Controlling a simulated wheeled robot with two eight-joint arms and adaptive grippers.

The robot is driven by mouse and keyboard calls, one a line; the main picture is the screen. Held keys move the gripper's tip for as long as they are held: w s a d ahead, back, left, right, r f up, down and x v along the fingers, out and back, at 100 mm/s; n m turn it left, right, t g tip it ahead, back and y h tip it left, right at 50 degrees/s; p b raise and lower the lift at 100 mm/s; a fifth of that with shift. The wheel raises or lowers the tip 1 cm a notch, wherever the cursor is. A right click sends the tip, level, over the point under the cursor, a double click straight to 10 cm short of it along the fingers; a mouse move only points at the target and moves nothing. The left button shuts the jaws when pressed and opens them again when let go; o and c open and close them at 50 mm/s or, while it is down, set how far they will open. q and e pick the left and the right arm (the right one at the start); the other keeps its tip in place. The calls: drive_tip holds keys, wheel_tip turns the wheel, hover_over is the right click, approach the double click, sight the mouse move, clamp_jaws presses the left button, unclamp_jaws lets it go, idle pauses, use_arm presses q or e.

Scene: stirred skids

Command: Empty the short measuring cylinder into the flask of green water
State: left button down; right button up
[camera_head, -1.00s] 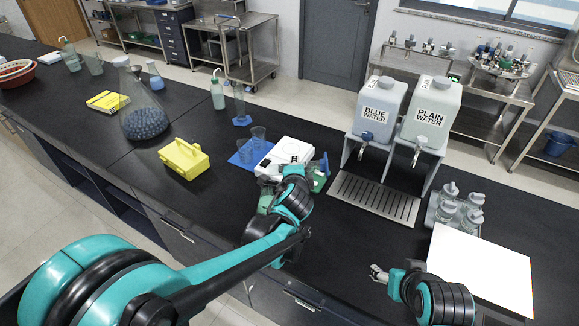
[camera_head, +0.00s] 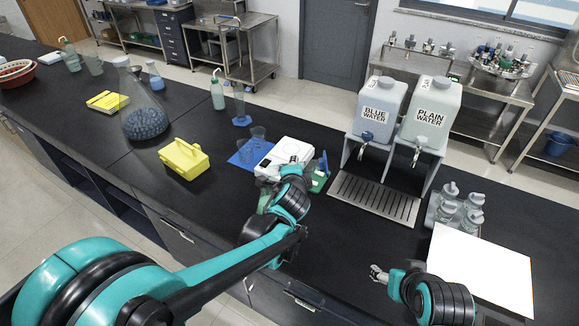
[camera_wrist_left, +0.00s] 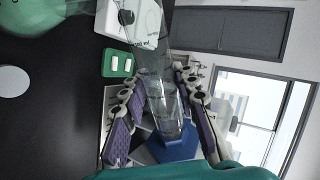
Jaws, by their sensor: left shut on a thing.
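My left gripper (camera_head: 296,163) is shut on the short measuring cylinder, a clear tube (camera_wrist_left: 163,100) with a blue foot (camera_wrist_left: 176,146) that also shows in the head view (camera_head: 323,161). The cylinder is off the bench and strongly tilted, its foot to the right and its mouth end toward the left. How much liquid is in it I cannot tell. A green flask (camera_head: 264,200) stands left of the gripper, partly hidden by my arm; green glass (camera_wrist_left: 45,12) shows at the wrist view's top left corner. My right gripper (camera_head: 378,273) is low over the bench front; its jaws are too small to read.
A white scale (camera_head: 290,150) and a blue mat (camera_head: 243,158) with beakers lie behind the gripper. A green item (camera_head: 318,182) lies right of it. Water dispensers (camera_head: 372,105) stand farther right. A yellow case (camera_head: 184,159) is at left. Bare bench lies between.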

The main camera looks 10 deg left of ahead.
use_arm(q)
drive_tip(key=shift+a+r, duration=0.15)
drive_tip(key=shift+r, duration=0.05)
idle(1.0)
drive_tip(key=shift+r+n, duration=0.1)
drive_tip(key=shift+n, duration=0.2)
drive_tip(key=shift+a+r+n+h, duration=0.35)
drive_tip(key=shift+r+n+h, duration=0.15)
drive_tip(key=shift+h, duration=0.1)
idle(2.1)
drive_tip(key=shift+s+a+r+n+t+h, duration=0.15)
drive_tip(key=shift+a+r+n+t+h, duration=0.35)
drive_tip(key=shift+a+r+n+h, duration=0.25)
idle(3.0)
